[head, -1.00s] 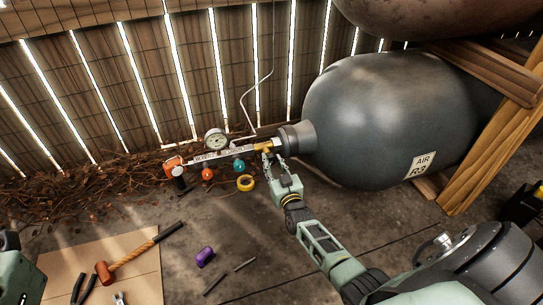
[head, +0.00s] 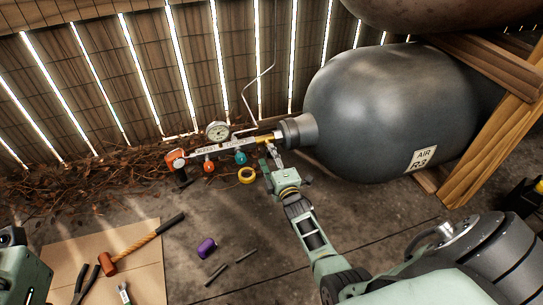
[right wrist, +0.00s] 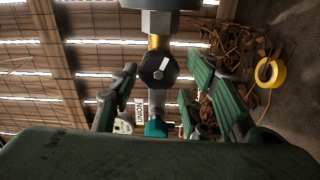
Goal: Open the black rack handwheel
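The black handwheel (right wrist: 158,70) is round, with a central hub and a white mark. In the right wrist view it sits on a brass fitting, above the teal handle (right wrist: 155,128). In the head view it is too small to make out by the brass fitting (head: 265,139) at the tank's neck. My right gripper (head: 269,152) is just below that fitting. In the right wrist view its fingers (right wrist: 165,80) are spread, one on each side of the handwheel, with visible gaps; it holds nothing. My left gripper is out of view; only a green part of mine shows at the left edge.
The pipe carries a gauge (head: 218,131) and orange and teal handles. Yellow tape (head: 247,175), a purple object (head: 207,248) and a hammer (head: 140,245) lie on the ground.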

